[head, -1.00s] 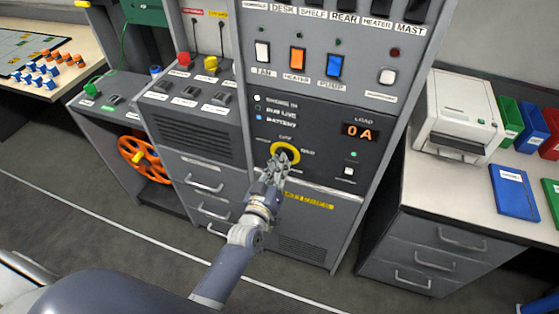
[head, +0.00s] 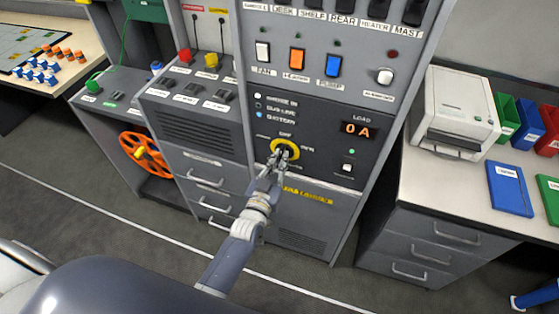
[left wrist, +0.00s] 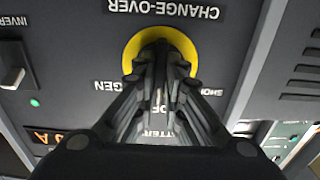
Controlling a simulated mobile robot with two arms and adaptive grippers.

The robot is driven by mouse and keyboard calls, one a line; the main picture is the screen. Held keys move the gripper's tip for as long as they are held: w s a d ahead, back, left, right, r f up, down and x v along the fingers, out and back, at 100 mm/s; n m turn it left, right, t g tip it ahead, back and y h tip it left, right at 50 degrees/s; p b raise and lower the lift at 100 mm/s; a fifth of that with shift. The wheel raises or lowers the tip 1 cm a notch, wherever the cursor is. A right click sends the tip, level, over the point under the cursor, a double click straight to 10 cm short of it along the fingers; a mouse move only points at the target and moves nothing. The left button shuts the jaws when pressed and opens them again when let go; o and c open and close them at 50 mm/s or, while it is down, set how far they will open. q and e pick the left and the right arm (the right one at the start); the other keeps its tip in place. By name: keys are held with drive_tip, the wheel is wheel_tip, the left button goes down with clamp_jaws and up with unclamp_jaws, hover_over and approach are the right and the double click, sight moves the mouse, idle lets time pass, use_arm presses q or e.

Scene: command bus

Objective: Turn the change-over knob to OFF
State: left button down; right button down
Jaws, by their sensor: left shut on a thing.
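The change-over knob is in the lower middle of the dark control panel, ringed by a yellow collar (head: 295,147). My left gripper (head: 284,154) reaches up to it from below and is shut on the knob, whose body is mostly hidden by the fingers. In the left wrist view the picture is upside down: the yellow collar (left wrist: 133,48) shows behind the gripper fingers (left wrist: 160,62). CHANGE-OVER, GEN and SHORE labels show around it, and an OFF label is partly covered by the fingers. The knob's pointer direction cannot be told. My right gripper is not in view.
Above the knob are an orange rocker switch (head: 297,59) and a blue one (head: 334,65). A load display (head: 361,129) reads 0 A, with a small white switch (head: 347,168) below. A printer (head: 453,108) stands on the right counter. Drawers with handles (head: 215,207) lie left of my arm.

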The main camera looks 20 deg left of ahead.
use_arm(q)
drive_tip(key=shift+f, duration=0.1)
drive_tip(key=c, duration=1.7)
unclamp_jaws()
drive_tip(key=s, duration=1.2)
drive_tip(key=shift+a, duration=0.2)
